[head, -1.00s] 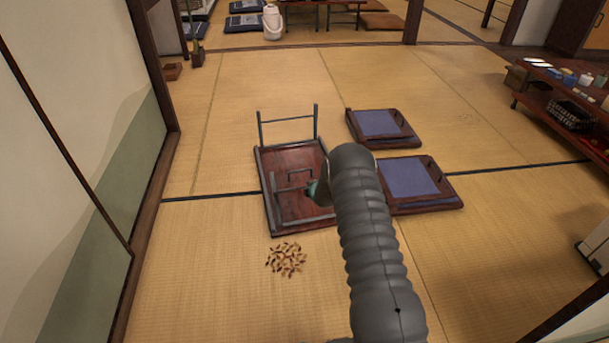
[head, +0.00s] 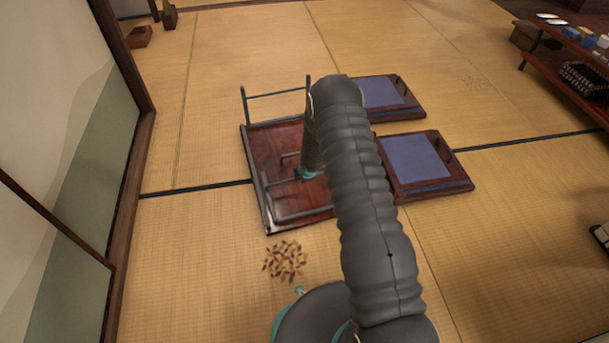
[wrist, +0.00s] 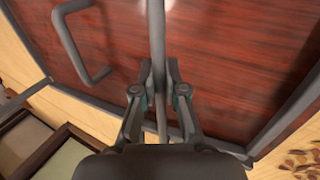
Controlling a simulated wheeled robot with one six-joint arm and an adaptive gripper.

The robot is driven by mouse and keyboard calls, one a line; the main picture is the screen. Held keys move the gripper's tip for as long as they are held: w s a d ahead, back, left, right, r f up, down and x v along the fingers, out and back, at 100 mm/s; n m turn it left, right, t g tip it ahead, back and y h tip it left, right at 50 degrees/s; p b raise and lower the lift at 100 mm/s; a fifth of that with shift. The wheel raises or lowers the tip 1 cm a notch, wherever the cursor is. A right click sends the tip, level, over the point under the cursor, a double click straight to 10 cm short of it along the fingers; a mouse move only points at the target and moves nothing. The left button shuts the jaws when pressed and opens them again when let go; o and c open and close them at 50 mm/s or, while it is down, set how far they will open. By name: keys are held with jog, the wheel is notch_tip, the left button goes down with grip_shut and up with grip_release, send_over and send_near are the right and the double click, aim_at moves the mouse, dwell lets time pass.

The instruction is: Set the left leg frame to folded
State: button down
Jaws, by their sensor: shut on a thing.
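A low table lies upside down on the tatami, its dark red underside (head: 268,145) facing up. One grey leg frame (head: 275,95) stands raised at its far end. Another grey leg frame lies low over the near half, with a bar (head: 270,184) running across the board. My gripper (head: 307,174), largely hidden behind my arm in the head view, is low over the board. In the wrist view my gripper (wrist: 157,85) is shut on a grey bar (wrist: 157,35), apparently of the low leg frame. A small bent grey bar (wrist: 85,45) shows beside it.
Two dark wooden pieces with blue tops (head: 415,162) (head: 382,93) lie right of the table. A scatter of reddish-brown bits (head: 285,261) lies in front of it. A wall (head: 75,150) bounds the left. A low shelf (head: 565,85) stands right.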

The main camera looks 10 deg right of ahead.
jog(key=shift+w+a+f+b, duration=0.1)
jog(key=shift+w+f+b, duration=0.1)
jog(key=shift+f, duration=0.15)
jog(key=shift+w+a+f+b, duration=0.1)
jog(key=shift+f+b, duration=0.1)
jog(key=shift+f, duration=0.1)
jog(key=c, duration=1.2)
grip_release()
jog(key=shift+d+f, duration=0.15)
jog(key=shift+s, duration=0.1)
jog(key=v, duration=1.2)
